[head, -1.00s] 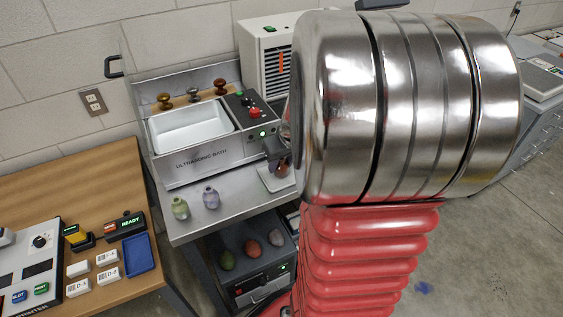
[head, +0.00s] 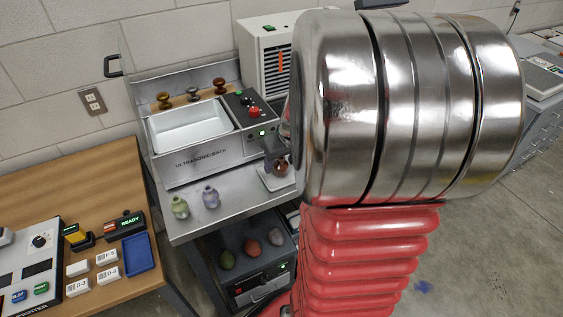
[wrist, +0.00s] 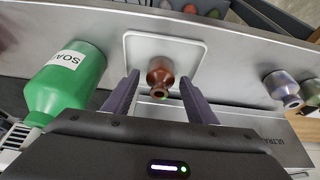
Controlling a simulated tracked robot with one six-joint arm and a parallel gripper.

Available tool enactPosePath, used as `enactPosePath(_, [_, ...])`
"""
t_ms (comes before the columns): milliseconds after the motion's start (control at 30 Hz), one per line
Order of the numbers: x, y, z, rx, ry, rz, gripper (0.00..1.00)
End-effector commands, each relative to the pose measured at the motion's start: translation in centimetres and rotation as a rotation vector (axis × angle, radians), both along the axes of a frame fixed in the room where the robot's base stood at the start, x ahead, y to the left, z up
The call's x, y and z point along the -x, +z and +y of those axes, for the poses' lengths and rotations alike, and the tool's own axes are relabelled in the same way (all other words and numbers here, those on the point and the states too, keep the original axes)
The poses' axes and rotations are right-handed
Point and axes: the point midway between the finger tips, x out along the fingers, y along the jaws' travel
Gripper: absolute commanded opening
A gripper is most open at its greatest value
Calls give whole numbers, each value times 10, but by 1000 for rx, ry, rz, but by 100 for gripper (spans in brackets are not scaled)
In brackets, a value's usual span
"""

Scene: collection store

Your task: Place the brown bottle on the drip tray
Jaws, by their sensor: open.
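The brown bottle (wrist: 160,72) stands on the white drip tray (wrist: 192,48) in the wrist view, with its neck toward my gripper. My gripper (wrist: 160,88) is open, with one finger on each side of the bottle and gaps between them and it. In the head view the bottle (head: 281,167) shows on the drip tray (head: 268,181), partly hidden by my arm. My gripper (head: 272,150) is also mostly hidden there.
A green soap bottle (wrist: 68,80) stands close left of my gripper in the wrist view. A green vase (head: 180,208) and a lilac vase (head: 211,197) stand on the steel bench, left of the tray. The ultrasonic bath (head: 210,160) stands behind them.

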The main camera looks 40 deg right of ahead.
Motion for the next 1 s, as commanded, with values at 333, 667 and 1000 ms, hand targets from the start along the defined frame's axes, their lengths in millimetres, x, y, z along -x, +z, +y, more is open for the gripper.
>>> enactPosePath(333, [13,34,3,3,-1,-3,52])
enactPosePath(667, [30,78,8,3,-2,-3,52])
enactPosePath(1000, [43,108,12,0,-2,-1,52])
